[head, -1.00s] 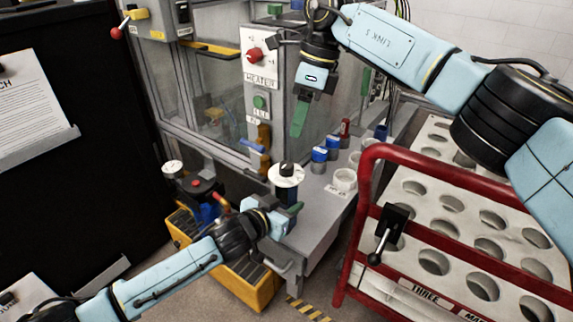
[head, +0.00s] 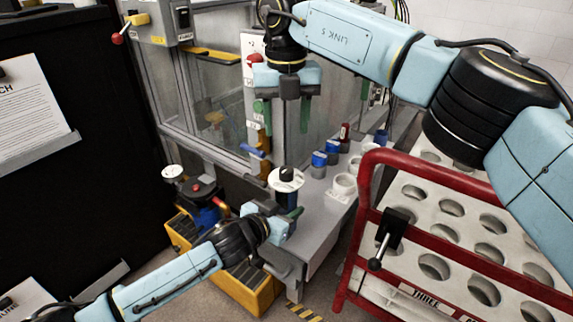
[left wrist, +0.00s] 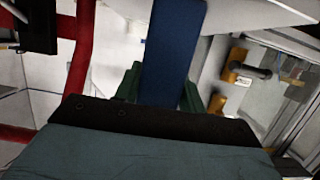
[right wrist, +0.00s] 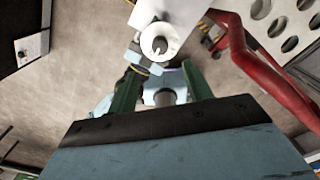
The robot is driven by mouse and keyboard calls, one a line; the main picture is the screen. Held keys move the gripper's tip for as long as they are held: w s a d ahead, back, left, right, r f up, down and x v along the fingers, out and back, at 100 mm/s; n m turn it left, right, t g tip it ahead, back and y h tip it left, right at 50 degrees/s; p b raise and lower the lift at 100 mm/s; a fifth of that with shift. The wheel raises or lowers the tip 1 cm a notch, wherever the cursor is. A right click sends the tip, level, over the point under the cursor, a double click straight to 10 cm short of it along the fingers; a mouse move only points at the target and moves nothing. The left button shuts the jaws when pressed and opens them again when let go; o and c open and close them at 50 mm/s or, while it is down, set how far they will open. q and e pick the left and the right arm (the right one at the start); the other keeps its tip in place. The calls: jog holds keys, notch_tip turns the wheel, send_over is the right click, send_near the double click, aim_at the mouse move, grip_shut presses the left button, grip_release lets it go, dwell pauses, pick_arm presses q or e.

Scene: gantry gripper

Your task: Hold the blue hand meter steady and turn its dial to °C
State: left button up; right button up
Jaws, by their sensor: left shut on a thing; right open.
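The blue hand meter (head: 286,199) stands about upright beside the grey bench's near end. Its white dial face (head: 274,184) with a black knob (head: 287,173) is on top; the marking the knob points at is too small to read. My left gripper (head: 288,214) is shut on the meter's body from the side; the blue body also shows between the green fingers in the left wrist view (left wrist: 172,60). My right gripper (head: 284,118) is open and empty, pointing down above the dial, clear of it. In the right wrist view the dial face (right wrist: 170,47) lies beyond the fingertips.
The grey bench (head: 318,222) carries blue-topped jars (head: 319,165) and white cups (head: 343,186). A red-railed rack (head: 455,178) stands close on the right. A glass-panelled cabinet (head: 215,100) is behind. A yellow crate (head: 240,288) sits below on the floor.

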aim_at(287, 169)
notch_tip(287, 169, down, 11)
jog(key=shift+r, duration=0.1)
jog(key=shift+c, duration=0.4)
jog(key=c, duration=0.9)
